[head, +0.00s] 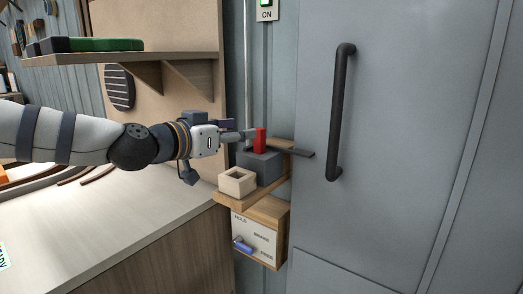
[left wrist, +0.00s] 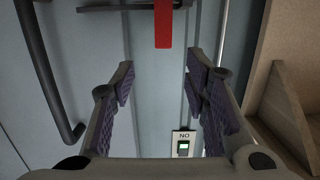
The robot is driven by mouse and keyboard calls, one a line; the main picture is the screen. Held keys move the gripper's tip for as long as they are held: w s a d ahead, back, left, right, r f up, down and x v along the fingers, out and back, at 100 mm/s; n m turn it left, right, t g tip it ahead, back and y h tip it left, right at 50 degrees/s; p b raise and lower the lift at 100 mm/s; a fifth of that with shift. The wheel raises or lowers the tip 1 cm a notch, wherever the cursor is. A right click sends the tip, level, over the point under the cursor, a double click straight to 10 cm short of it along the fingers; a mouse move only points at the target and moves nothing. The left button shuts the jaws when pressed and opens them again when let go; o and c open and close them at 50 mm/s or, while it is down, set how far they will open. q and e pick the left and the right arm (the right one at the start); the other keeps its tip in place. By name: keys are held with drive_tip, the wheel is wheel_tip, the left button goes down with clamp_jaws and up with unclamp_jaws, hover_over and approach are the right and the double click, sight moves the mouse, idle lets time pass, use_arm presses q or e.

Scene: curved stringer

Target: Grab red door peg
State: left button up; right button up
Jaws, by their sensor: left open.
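The red door peg (head: 261,140) stands upright in a dark grey block (head: 262,168) on a small wooden shelf beside the grey door. My left gripper (head: 248,136) reaches in from the left, close to the peg. In the left wrist view, my left gripper (left wrist: 158,82) is open and empty, its purple pads spread apart. There the red peg (left wrist: 163,22) shows at the top centre, in line with the gap between the fingers but not between the pads. My right gripper is in neither view.
A pale block with a square hole (head: 237,181) sits on the shelf (head: 236,197) in front of the grey block. A dark flat bar (head: 290,150) juts toward the door handle (head: 340,115). A box with a blue lever (head: 242,246) hangs below. A wooden shelf (head: 190,57) is above my arm.

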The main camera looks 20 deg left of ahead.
sight(258, 129)
use_arm(q)
drive_tip(key=x, duration=0.3)
drive_tip(key=b+x, duration=0.1)
drive_tip(key=x, duration=0.2)
drive_tip(key=f+x, duration=0.1)
drive_tip(key=x, duration=0.1)
drive_tip(key=shift+w+a, duration=0.15)
drive_tip(key=shift+w, duration=0.6)
drive_tip(key=shift+r, duration=0.15)
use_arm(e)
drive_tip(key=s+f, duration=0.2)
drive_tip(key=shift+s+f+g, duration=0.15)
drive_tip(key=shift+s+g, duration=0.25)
use_arm(q)
clamp_jaws()
